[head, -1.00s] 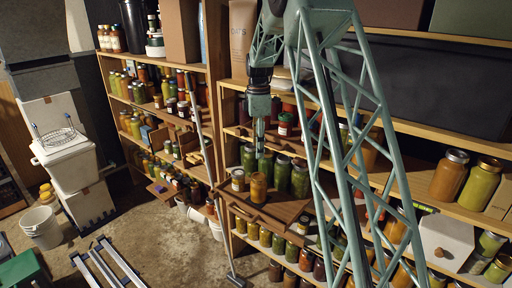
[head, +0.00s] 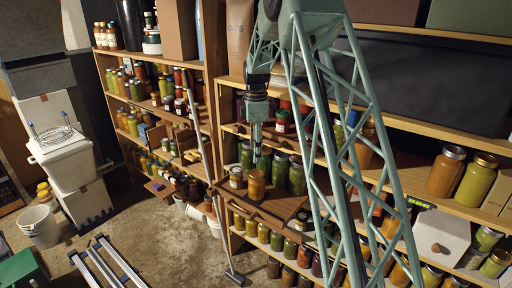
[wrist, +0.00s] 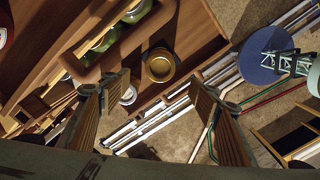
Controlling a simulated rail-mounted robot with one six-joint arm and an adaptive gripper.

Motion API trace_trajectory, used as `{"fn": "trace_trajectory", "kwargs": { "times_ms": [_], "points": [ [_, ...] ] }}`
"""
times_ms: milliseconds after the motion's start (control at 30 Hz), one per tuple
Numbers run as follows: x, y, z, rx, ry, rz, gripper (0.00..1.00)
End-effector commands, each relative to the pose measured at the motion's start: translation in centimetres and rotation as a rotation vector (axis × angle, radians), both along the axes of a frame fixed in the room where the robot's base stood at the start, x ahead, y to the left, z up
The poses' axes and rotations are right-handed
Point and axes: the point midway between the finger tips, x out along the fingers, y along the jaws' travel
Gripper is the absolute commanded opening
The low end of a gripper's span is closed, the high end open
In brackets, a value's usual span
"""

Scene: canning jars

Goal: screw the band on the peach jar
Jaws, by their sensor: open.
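An orange-filled jar (head: 256,187), which looks like the peach jar, stands upright at the front of the pull-out wooden shelf in the head view. In the wrist view its round gold top (wrist: 159,66) shows from above. I cannot tell whether the band is separate from the lid there. My gripper (head: 257,149) hangs above this jar, pointing down. In the wrist view its two ridged fingers (wrist: 158,92) are apart, with nothing between them. The gold top appears just beyond the gap between the fingers.
A small pale-labelled jar (head: 236,177) stands just left of the orange jar. Several green jars (head: 279,172) stand close behind it. Shelves of jars (head: 160,120) line the wall.

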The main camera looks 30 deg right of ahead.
Motion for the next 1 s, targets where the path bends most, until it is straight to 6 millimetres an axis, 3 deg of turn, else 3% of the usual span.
{"fn": "trace_trajectory", "kwargs": {
  "times_ms": [600, 1000],
  "points": [
    [-0.1, 0.0, -7.5, 0.001, 0.002, 0.000, 0.56],
    [0.0, 0.0, -10.1, 0.000, 0.000, 0.000, 0.56]
  ]
}}
